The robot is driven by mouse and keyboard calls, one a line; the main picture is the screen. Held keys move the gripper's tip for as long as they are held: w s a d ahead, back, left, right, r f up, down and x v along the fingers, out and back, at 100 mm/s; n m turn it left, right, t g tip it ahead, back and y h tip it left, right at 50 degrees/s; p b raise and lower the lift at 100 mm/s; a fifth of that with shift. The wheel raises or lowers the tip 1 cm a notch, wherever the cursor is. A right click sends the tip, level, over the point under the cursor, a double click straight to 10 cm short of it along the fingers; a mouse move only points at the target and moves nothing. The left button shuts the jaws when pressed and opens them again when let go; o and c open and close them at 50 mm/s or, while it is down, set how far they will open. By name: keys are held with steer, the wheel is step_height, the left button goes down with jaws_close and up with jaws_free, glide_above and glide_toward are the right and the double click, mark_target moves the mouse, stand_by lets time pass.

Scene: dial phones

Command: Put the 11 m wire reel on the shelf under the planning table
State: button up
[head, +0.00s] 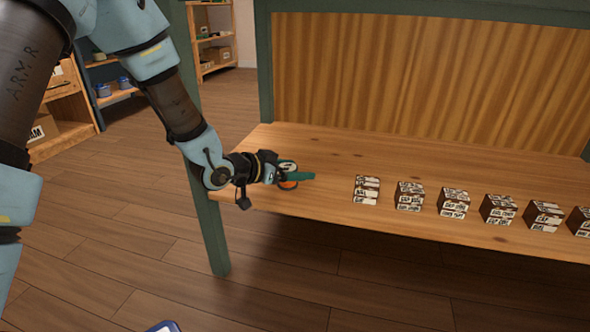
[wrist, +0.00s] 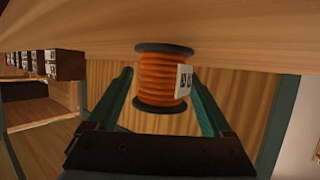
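The wire reel (wrist: 160,78) is orange with dark flanges and a white label too small to read. In the head view its orange side (head: 289,185) shows below a green finger, at the left end of the wooden shelf (head: 330,205) under the green-framed table (head: 420,12). The reel appears upright on the shelf, though its contact is hard to see. My gripper (head: 303,176) reaches in from the left. In the wrist view its green fingers (wrist: 161,75) stand on both sides of the reel, with gaps showing: it looks open around it.
A row of several dark labelled boxes (head: 410,196) stands on the shelf to the right of the reel. A green table leg (head: 212,235) is close beneath my forearm. Storage racks (head: 62,105) stand at the back left.

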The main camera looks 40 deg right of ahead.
steer(key=shift+o, duration=0.4)
steer(key=shift+r, duration=0.15)
steer(key=shift+a+r, duration=0.2)
steer(key=shift+a, duration=0.05)
steer(key=p+v, duration=0.5)
steer(key=v, duration=0.6)
steer(key=shift+a+r, duration=0.1)
steer(key=shift+a, duration=0.1)
steer(key=shift+w, duration=0.1)
